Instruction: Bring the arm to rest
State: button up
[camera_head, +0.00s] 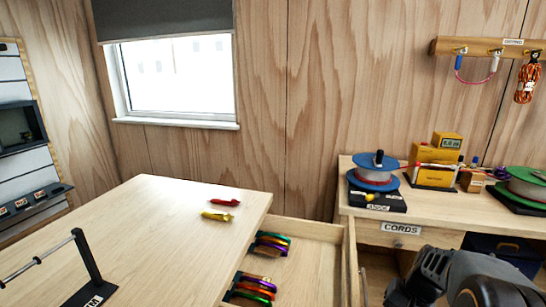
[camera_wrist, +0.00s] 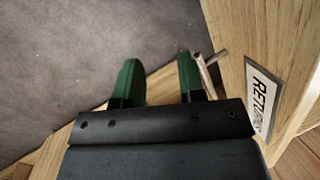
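My gripper (camera_wrist: 160,78) shows in the wrist view with its two green fingers apart and nothing between them. A metal handle (camera_wrist: 208,68) is just right of the right finger, beside a panel with a label starting "RETU" (camera_wrist: 262,98). I cannot tell whether finger and handle touch. In the head view my dark arm is at the bottom right, and the fingertips are out of sight. An open drawer (camera_head: 318,262) holds several coloured carabiners (camera_head: 254,286).
A red carabiner (camera_head: 225,202) and a yellow one (camera_head: 217,216) lie on the left table (camera_head: 150,225). A black stand (camera_head: 88,268) is at its front. The right bench (camera_head: 425,215) carries cord spools (camera_head: 374,180) and yellow boxes (camera_head: 436,160). Grey floor (camera_wrist: 60,60) is clear.

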jog(key=s+a+r+n+t+h+p, duration=0.1)
jog(key=s+a+r+n+t+p, duration=0.1)
jog(key=a+r+p, duration=0.3)
jog(key=s+a+r+n+t+h+p, duration=0.1)
jog(key=s+a+r+n+p, duration=0.3)
jog(key=r, duration=1)
jog(key=a+h+p, duration=0.1)
jog(key=a, duration=0.2)
jog(key=shift+a+r+n+t, duration=0.3)
jog(key=shift+n+t, duration=0.1)
jog(key=shift+a, duration=0.1)
